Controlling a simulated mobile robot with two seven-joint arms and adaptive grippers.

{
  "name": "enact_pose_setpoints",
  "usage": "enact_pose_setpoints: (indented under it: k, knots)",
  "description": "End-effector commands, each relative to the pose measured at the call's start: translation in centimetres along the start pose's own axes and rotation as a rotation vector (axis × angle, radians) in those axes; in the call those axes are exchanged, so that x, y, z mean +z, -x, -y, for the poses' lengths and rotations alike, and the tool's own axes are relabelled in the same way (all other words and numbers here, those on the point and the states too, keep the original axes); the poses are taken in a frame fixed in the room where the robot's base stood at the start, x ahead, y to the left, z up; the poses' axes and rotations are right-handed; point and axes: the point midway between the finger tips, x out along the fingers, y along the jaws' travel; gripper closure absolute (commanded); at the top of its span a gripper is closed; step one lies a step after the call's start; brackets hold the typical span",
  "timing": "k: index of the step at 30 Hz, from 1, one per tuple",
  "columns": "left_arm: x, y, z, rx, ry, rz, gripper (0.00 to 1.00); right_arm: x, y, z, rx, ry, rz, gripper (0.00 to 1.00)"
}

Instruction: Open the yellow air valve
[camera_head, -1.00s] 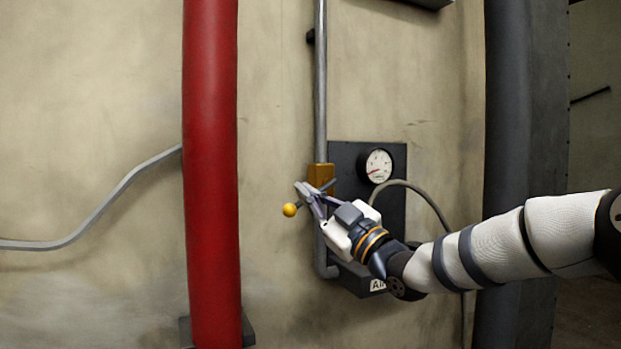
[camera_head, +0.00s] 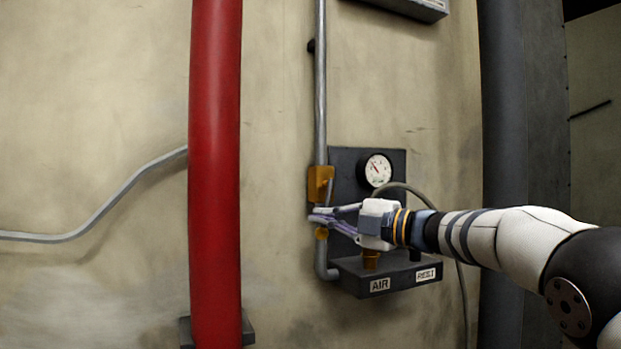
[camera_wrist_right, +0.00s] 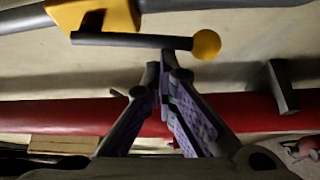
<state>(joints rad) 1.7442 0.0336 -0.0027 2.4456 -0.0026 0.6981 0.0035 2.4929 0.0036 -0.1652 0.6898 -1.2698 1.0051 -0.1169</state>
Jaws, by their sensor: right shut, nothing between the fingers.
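The yellow air valve (camera_head: 320,180) sits on the grey vertical pipe, left of the dark gauge panel. Its dark lever (camera_wrist_right: 140,40) ends in a yellow ball knob (camera_wrist_right: 206,44). In the head view the lever hangs down along the pipe, with the knob (camera_head: 322,233) below the valve body and the lever partly hidden by my fingers. My right gripper (camera_head: 312,214) reaches in from the right, just above the knob. In the right wrist view its fingers (camera_wrist_right: 163,75) are shut and empty, beside the lever near the knob. My left gripper is out of view.
A round gauge (camera_head: 378,170) is on the dark panel, its needle pointing up and left. A ledge with an AIR label (camera_head: 380,285) juts out below my gripper. A thick red pipe (camera_head: 215,180) stands to the left. A hose (camera_head: 440,213) curves down behind my arm.

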Motion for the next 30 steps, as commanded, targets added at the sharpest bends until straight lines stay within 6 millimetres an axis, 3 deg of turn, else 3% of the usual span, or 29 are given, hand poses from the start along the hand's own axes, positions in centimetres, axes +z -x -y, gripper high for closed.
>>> enact_pose_setpoints:
  k: [30]
  knots:
    - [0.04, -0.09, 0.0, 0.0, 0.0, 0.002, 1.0, 0.81, 0.47, 0.23, -0.011, 0.019, 0.001, 1.0]
